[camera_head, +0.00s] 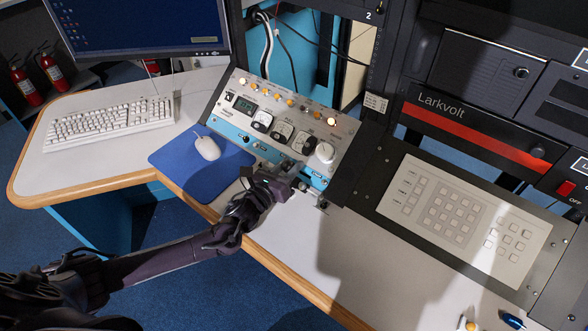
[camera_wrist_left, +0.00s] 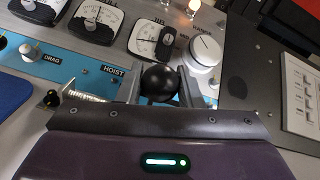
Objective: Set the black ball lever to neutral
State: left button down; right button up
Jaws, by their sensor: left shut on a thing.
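The black ball lever (camera_wrist_left: 159,82) shows in the left wrist view, below the gauges and just right of the HOIST label. My left gripper (camera_wrist_left: 160,92) is shut on its ball, with one finger on each side. In the head view my left gripper (camera_head: 284,184) is at the lower front edge of the winch console (camera_head: 226,122) and hides the ball. The lever's shaft and slot are hidden, so I cannot tell its position. My right gripper is not in view.
A white knob (camera_wrist_left: 205,52) stands close to the right of the gripper. A DRAG lever (camera_wrist_left: 29,51) is to the left. A mouse (camera_head: 207,148) on a blue mat (camera_head: 172,160) and a keyboard (camera_head: 108,124) lie left on the desk. A keypad panel (camera_head: 464,219) is at the right.

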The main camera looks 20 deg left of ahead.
pick_arm(q)
jog(key=c, duration=1)
grip_release()
jog(key=shift+s+a, duration=0.1)
jog(key=v, duration=0.7)
jog(key=shift+s+a, duration=0.1)
jog(key=shift+s, duration=0.2)
